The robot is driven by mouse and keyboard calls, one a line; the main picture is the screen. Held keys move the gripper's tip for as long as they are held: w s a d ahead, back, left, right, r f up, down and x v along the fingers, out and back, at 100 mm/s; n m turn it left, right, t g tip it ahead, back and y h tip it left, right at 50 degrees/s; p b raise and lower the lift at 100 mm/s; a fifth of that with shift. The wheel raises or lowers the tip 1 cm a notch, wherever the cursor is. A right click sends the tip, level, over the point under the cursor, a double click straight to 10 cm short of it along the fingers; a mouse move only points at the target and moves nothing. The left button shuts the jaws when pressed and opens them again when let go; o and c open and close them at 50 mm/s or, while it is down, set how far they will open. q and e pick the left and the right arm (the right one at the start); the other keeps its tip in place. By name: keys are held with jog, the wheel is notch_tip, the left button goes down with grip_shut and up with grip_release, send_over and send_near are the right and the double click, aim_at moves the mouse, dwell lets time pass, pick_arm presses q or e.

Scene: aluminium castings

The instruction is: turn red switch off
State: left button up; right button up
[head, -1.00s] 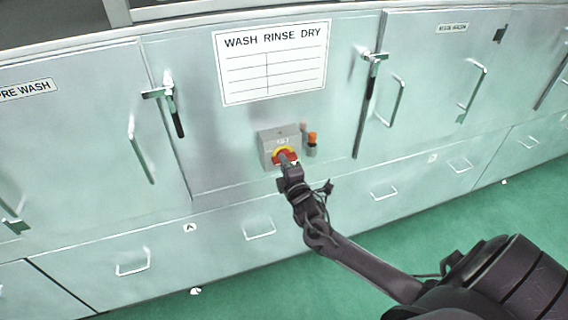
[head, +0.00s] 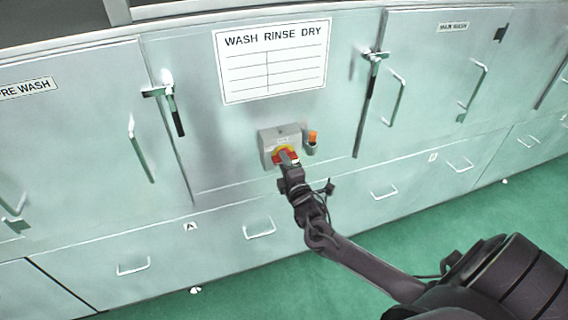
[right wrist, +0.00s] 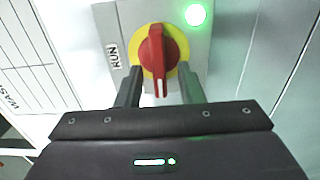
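The red switch (head: 292,158) is a rotary knob on a yellow disc, on the front of a grey box (head: 266,147) on the metal cabinet. In the right wrist view the red switch (right wrist: 155,50) stands nearly upright, its white-marked end down. A "RUN" label (right wrist: 114,56) is at its left and a lit green lamp (right wrist: 195,14) at upper right. My right gripper (head: 286,163) is at the switch. In the wrist view its fingers (right wrist: 161,86) are spread, one on each side of the knob's lower end, with gaps visible. My left gripper is out of view.
An orange-topped fitting (head: 312,142) sits just right of the box. A "WASH RINSE DRY" chart (head: 272,62) is above. Door latches (head: 371,75) and handles (head: 258,230) stick out of the cabinet. The green floor (head: 420,240) in front is clear.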

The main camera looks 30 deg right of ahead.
jog(key=b+v, duration=0.1)
jog(key=v, duration=0.6)
jog(key=shift+s, duration=0.15)
jog(key=shift+f, duration=0.1)
